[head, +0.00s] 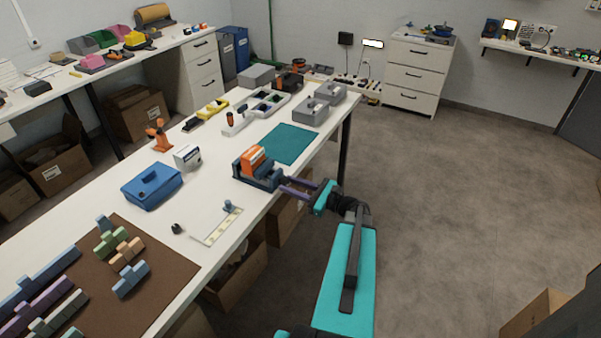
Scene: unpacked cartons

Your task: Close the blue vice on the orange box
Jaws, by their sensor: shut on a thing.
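The blue vice (262,184) stands on the white table near its right-hand edge. The orange box (253,159) sits upright in it, between its jaws; whether a gap is left between jaw and box is too small to tell. My gripper (284,187) reaches in from the right with its purple fingers at the front end of the vice, by the table's edge. It is shut on the vice's handle, which is mostly hidden by the fingers.
A teal mat (287,144) lies just behind the vice. A white box (187,157) and a blue lidded box (152,186) stand to the left. Grey boxes (309,112) stand farther back. An open carton (236,277) is under the table.

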